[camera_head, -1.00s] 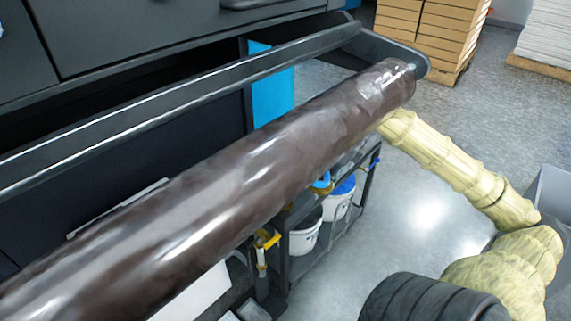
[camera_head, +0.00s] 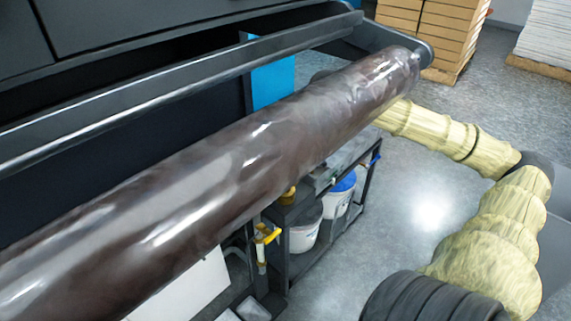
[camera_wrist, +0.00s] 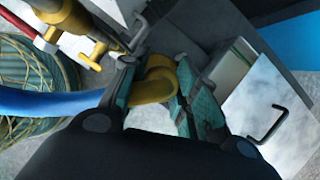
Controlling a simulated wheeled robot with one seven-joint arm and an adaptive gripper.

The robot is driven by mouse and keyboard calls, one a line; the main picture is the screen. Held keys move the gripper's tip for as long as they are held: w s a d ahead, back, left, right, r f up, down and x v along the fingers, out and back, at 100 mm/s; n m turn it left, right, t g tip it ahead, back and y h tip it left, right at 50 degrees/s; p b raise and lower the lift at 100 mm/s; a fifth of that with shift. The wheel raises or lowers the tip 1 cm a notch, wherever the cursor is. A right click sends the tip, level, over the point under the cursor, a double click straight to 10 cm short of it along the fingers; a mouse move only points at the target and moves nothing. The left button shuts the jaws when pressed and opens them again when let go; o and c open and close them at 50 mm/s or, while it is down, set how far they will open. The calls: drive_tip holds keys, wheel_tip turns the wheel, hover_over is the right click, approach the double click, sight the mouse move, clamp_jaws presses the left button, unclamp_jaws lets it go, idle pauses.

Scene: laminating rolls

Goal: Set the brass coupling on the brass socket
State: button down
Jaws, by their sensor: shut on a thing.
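My gripper (camera_wrist: 158,76) is shut on a curved brass coupling (camera_wrist: 152,90), which sits between its two teal finger pads in the wrist view. A thick blue hose (camera_wrist: 50,102) comes from the left and runs in behind the left finger; its join to the coupling is hidden. A brass fitting (camera_wrist: 80,20), probably the socket, stands at the upper left of the wrist view, apart from the coupling. In the head view a yellow fitting (camera_head: 265,238) shows below the roll. My gripper is hidden behind the roll there; a small gold piece (camera_head: 289,195) shows at its lower edge.
In the wrist view coiled hose (camera_wrist: 30,70) lies left, and a pale panel with a black handle (camera_wrist: 270,125) is right.

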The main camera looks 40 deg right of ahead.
drive_tip(key=shift+w+a+f, duration=0.1)
drive_tip(key=shift+w, duration=0.2)
wheel_tip(320, 180, down, 3)
drive_tip(key=shift+f+b, duration=0.2)
drive_tip(key=shift+b, duration=0.8)
drive_tip(key=shift+r, duration=0.1)
drive_tip(key=shift+s, duration=0.1)
drive_tip(key=shift+f+p, duration=0.4)
drive_tip(key=shift+f, duration=0.2)
drive_tip(key=c, duration=1.1)
unclamp_jaws()
